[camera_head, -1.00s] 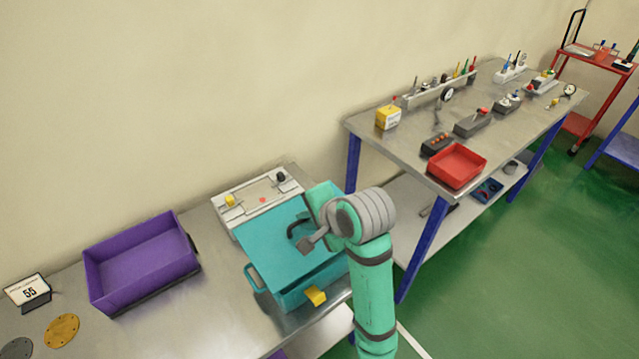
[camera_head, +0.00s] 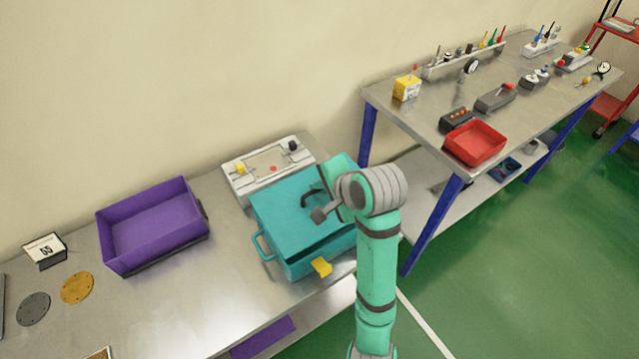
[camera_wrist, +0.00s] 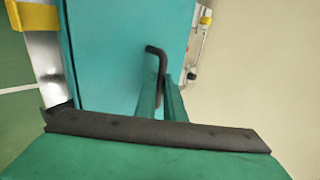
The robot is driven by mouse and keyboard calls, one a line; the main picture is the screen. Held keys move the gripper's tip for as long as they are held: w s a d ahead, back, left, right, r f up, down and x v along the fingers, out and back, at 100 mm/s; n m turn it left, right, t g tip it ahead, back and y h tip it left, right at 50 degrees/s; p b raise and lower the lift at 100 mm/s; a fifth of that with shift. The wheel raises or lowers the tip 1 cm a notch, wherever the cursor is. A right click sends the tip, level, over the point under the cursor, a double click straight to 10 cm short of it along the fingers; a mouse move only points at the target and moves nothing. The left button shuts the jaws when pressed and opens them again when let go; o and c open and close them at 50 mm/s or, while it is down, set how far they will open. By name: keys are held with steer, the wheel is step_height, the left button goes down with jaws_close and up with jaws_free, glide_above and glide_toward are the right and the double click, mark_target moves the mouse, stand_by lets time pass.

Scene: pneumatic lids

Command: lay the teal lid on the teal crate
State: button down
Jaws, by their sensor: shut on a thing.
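The teal lid (camera_head: 283,208) is a flat panel with a dark bent handle. It lies over the top of the teal crate (camera_head: 305,262), roughly lined up with it; whether it is fully seated all round I cannot tell. The crate stands on the metal bench, with a teal side handle at left and a yellow latch (camera_head: 321,267) at the front. My gripper (camera_wrist: 165,95) is shut on the lid's dark handle (camera_wrist: 157,55); in the head view my arm hides the fingers and the lid's right part. The lid (camera_wrist: 110,50) fills much of the wrist view.
A purple bin (camera_head: 150,225) stands left on the bench (camera_head: 200,290). A white panel with knobs (camera_head: 268,170) sits right behind the crate. A second table with a red tray (camera_head: 474,143) and several small items is at the right. Bare bench lies in front of the purple bin.

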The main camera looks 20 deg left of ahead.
steer(key=shift+w+f, duration=0.1)
steer(key=shift+f, duration=1.85)
steer(key=shift+d, duration=0.1)
steer(key=shift+d, duration=0.1)
steer(key=shift+f, duration=0.3)
stand_by(0.5)
steer(key=c, duration=1.8)
jaws_free()
steer(key=shift+o, duration=0.2)
